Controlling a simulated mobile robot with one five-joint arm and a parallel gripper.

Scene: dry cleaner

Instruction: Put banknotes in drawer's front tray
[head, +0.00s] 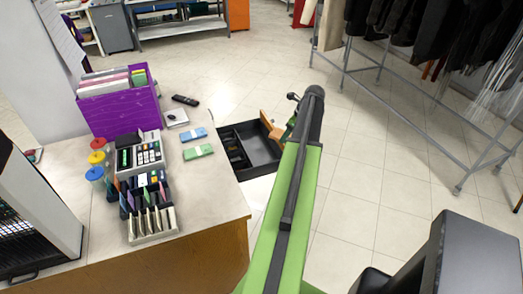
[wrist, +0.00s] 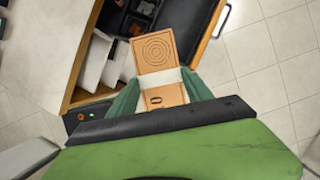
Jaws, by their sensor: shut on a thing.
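My gripper (wrist: 160,88) is shut on an orange banknote bundle (wrist: 155,52) with a white paper band, shown between the green fingers in the wrist view. In the head view my arm largely hides the gripper. The open drawer (head: 234,129) juts from the counter's right side, with a black inside and a wooden front. In the wrist view the drawer (wrist: 213,22) lies beyond the bundle; small compartments (wrist: 143,8) sit at its left and a larger bare black tray area at its right. The bundle appears above the drawer's near part; contact cannot be told.
A blue bundle (head: 194,134) and a green bundle (head: 198,152) lie on the counter (head: 210,205). A clothes rack (head: 400,93) is at the right over tiled floor.

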